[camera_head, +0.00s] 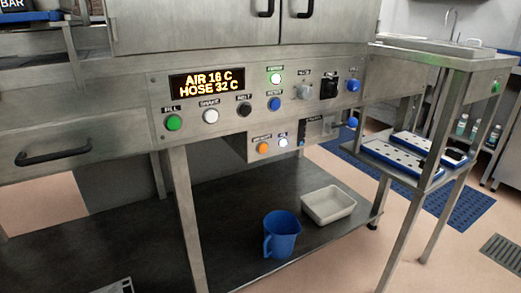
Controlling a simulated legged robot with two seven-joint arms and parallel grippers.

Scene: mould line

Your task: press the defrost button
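A steel control panel (225,130) with several round buttons runs across the middle of the view. A small lower box (250,158) carries an orange button (262,148) and a white button (283,142), each under a small label. The upper row has a green button (173,122), a white button (210,116), a black button (244,109) and a blue button (275,104). The small labels are blurred, and I cannot tell for sure which button is marked defrost. Neither of my grippers is in view.
A display (206,82) reads AIR 16 C, HOSE 32 C. A lit button (276,78) and a black switch (328,89) sit right of it. A blue jug (281,236) and white tub (328,204) stand on the lower shelf. The space before the panel looks clear.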

